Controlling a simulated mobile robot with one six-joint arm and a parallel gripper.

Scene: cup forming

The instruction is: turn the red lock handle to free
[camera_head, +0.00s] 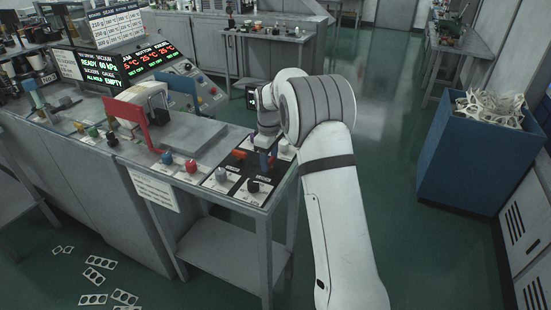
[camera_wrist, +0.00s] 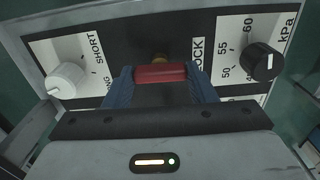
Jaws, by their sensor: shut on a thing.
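In the head view my gripper (camera_head: 265,160) reaches down to the near right end of the bench's control panel.
In the wrist view a white knob (camera_wrist: 66,80) is on the left and a black knob (camera_wrist: 262,62) on the right. The head view shows an orange-red piece (camera_head: 239,153) left of my gripper and a blue bin (camera_head: 468,165) at right. The floor between is clear.

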